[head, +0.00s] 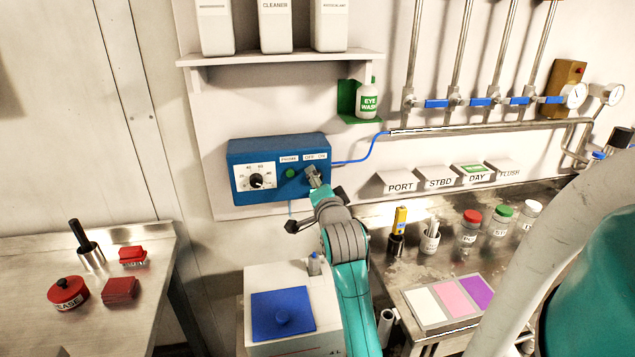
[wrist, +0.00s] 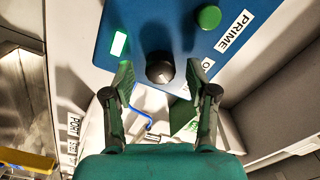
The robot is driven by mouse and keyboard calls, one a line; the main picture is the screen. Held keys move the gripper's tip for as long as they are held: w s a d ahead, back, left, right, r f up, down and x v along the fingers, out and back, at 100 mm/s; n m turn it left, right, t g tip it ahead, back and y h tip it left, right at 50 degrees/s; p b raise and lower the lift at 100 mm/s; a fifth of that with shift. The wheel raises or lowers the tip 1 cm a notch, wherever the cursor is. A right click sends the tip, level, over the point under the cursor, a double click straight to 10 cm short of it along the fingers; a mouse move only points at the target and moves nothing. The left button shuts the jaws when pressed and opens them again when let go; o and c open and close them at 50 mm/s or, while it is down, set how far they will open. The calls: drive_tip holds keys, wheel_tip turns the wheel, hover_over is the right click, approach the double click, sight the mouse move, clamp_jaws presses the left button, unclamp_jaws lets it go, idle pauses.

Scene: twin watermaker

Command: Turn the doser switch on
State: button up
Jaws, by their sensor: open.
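The doser is a blue box (head: 240,150) on the wall, with a dial (head: 257,180) and a green PRIME button (head: 290,173). In the wrist view its blue face (wrist: 100,50) fills the upper middle. A dark round knob (wrist: 161,69), apparently the switch, sits between my gripper's fingertips (wrist: 160,80). The fingers are open, one on each side, with visible gaps. A small bright green-white rectangle (wrist: 118,45) is left of the knob. In the head view my gripper (head: 314,180) is at the box's right end and hides the switch; its position cannot be read.
A blue cable (head: 365,158) leaves the box's right side. Below stands a white container with a blue lid (head: 283,313). An eye wash bottle (head: 367,100) hangs at upper right.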

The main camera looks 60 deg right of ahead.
drive_tip(key=v, duration=0.7)
idle(0.5)
drive_tip(key=s+a+f+n+t+y, duration=0.2)
drive_tip(key=a+f+n+y, duration=0.3)
drive_tip(key=a+f, duration=0.6)
drive_tip(key=s+a+f+n+t+y, duration=0.1)
drive_tip(key=a+f+n+y, duration=0.1)
drive_tip(key=a+f+n, duration=0.8)
drive_tip(key=s+a+f+n+y, duration=0.1)
drive_tip(key=s+a+n+y, duration=0.2)
drive_tip(key=s+a, duration=0.6)
drive_tip(key=s+a+f+n+y, duration=0.1)
drive_tip(key=s+a+n+y, duration=0.2)
drive_tip(key=s+a, duration=0.5)
drive_tip(key=s+n, duration=0.1)
drive_tip(key=s, duration=0.4)
drive_tip(key=shift+s+a+f+y, duration=0.25)
drive_tip(key=shift+a+f+y, duration=0.05)
drive_tip(key=shift+a+f, duration=0.1)
